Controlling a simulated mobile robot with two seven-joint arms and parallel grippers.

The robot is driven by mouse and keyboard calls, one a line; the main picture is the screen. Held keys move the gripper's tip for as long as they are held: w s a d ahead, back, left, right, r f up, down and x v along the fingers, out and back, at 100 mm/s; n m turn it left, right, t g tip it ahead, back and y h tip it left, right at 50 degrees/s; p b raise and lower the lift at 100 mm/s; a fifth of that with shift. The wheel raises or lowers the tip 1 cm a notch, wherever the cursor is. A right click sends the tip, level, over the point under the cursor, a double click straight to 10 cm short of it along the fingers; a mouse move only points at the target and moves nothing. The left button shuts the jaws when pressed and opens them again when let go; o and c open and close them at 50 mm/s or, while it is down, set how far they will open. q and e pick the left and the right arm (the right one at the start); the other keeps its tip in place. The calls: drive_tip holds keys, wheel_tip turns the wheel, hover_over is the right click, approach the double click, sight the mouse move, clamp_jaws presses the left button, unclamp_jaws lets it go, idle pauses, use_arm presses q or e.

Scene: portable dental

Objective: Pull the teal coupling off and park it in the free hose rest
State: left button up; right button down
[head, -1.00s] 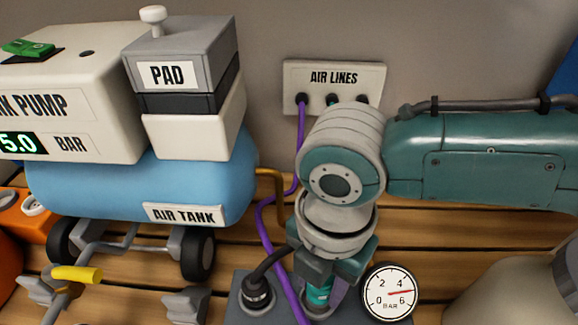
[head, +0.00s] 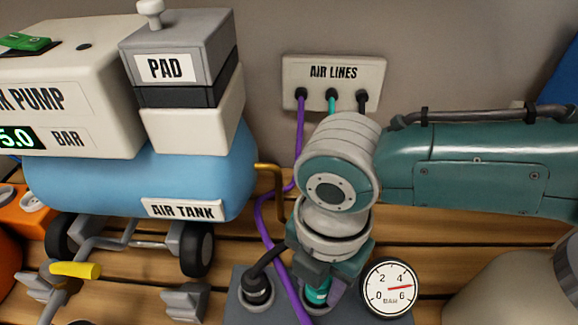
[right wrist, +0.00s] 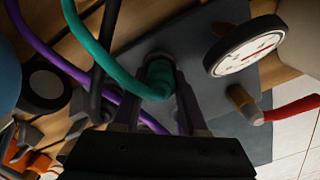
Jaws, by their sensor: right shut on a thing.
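The teal coupling (head: 318,296) is low in the head view, at the grey manifold block (head: 240,301), between my right gripper's fingers. My right gripper (head: 321,282) points down and is shut on it. In the right wrist view the fingers (right wrist: 163,98) stand on both sides of the coupling's teal hose end (right wrist: 152,118). Whether the coupling is still seated is hidden by the gripper. A grey forked holder (head: 186,303), possibly a hose rest, stands empty left of the block. My left gripper is not in view.
A black coupling (head: 257,289) and a purple hose (head: 271,232) are close left of my gripper. A pressure gauge (head: 389,288) is close on its right. The blue air tank (head: 195,178) and a yellow lever (head: 76,270) are further left. The air lines plate (head: 310,72) is behind.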

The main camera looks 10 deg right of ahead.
drive_tip(key=shift+f, duration=0.1)
drive_tip(key=shift+c, duration=1.8)
unclamp_jaws()
